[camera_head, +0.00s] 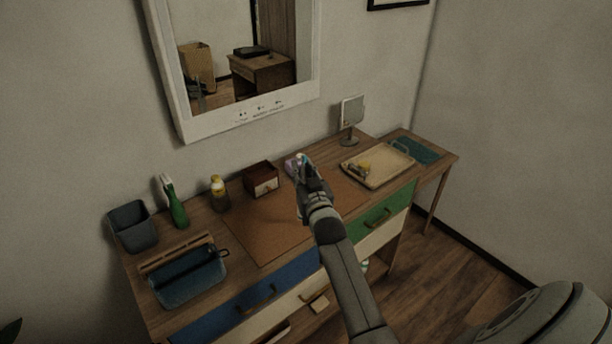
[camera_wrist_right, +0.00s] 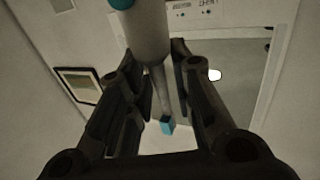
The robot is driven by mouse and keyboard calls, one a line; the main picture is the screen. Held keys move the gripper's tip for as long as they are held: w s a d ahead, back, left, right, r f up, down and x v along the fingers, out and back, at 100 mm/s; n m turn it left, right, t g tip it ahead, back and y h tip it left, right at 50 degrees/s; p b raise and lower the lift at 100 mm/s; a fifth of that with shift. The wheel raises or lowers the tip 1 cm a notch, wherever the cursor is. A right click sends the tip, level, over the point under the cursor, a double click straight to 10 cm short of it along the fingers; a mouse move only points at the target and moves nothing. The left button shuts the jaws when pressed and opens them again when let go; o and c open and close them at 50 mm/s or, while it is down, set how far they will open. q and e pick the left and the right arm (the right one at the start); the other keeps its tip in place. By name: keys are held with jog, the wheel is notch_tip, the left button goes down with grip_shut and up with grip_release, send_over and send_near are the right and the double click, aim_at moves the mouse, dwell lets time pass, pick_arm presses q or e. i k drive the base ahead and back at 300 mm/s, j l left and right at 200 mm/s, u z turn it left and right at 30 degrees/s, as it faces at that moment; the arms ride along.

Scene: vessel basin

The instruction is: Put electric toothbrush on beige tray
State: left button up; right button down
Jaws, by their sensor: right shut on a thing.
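The electric toothbrush (camera_wrist_right: 148,38) has a pale grey body and a thin neck with a teal tip. In the right wrist view it lies between the fingers of my right gripper (camera_wrist_right: 160,105), which is shut on it. In the head view my right gripper (camera_head: 308,172) is over the back middle of the desk, and it largely hides the toothbrush. The beige tray (camera_head: 393,161) lies on the desk to the right of the gripper, with small yellowish items in its left part and bare surface on its right. My left gripper is not in view.
A mirror on a stand (camera_head: 350,118) stands behind the tray, and a teal mat (camera_head: 420,152) lies to its right. A small brown drawer box (camera_head: 262,180), a yellow-capped bottle (camera_head: 218,194), a green bottle (camera_head: 177,208) and a blue basin (camera_head: 190,280) are to the left. A purple item (camera_head: 290,167) is close by the gripper.

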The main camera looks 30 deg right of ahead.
aim_at(379, 166)
jog(key=i+l, duration=0.1)
jog(key=l, duration=0.95)
jog(key=i+l, duration=0.1)
jog(key=l, duration=0.3)
jog(key=i+l, duration=0.1)
jog(key=l, duration=0.65)
jog(key=i+l, duration=0.35)
